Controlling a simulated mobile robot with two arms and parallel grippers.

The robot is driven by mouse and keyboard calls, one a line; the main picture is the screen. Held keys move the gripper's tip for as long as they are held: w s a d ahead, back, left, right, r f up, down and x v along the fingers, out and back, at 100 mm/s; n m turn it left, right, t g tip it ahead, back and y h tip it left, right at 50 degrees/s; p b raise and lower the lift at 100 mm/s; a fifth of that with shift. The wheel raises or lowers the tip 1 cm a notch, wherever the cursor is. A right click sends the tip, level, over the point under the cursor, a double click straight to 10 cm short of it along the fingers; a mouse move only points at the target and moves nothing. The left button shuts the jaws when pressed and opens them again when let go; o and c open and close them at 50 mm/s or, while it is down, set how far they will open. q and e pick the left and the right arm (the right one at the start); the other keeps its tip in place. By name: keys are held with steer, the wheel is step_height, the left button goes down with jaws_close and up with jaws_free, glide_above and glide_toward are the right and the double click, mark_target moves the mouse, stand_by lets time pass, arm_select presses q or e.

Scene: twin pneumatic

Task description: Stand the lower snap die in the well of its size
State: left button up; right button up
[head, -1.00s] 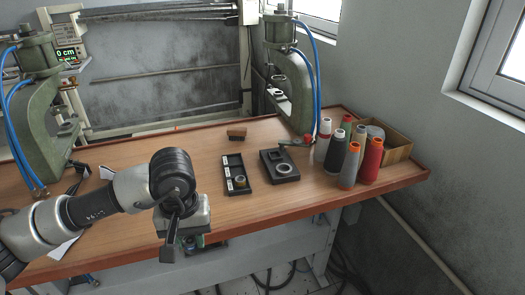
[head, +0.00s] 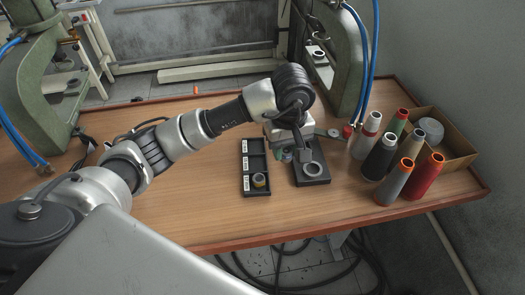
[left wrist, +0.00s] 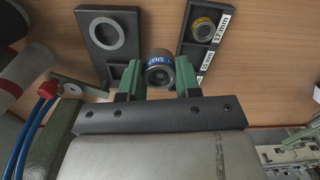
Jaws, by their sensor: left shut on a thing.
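My left gripper (head: 286,155) is over the gap between a labelled black tray and a black block. In the left wrist view, its green fingers (left wrist: 159,76) are shut on a dark round die (left wrist: 159,68) with a blue label reading "SNAP". The long black tray (head: 243,180) has compartments with white labels along one side. A yellow-banded round die (head: 260,181) sits in its front compartment; it also shows in the left wrist view (left wrist: 204,29). The black block (head: 322,180) carries a grey ring (head: 312,169) at its near end. My right gripper is out of view.
Several thread cones (head: 383,157) and a cardboard box (head: 455,150) stand to the right. A green press (head: 341,60) rises behind the block, with blue hoses. Another press (head: 30,90) is at the left. The table's front middle is clear.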

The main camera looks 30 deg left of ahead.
arm_select(q)
steer(key=p, duration=0.2)
glide_above(257, 165)
steer(key=f, duration=0.4)
steer(key=shift+s+d, duration=0.1)
steer(key=shift+d, duration=0.3)
steer(key=shift+a+f, duration=0.4)
steer(key=shift+f, duration=0.05)
step_height(257, 165, down, 4)
steer(key=shift+r+p, duration=0.15)
steer(key=shift+p, duration=0.6)
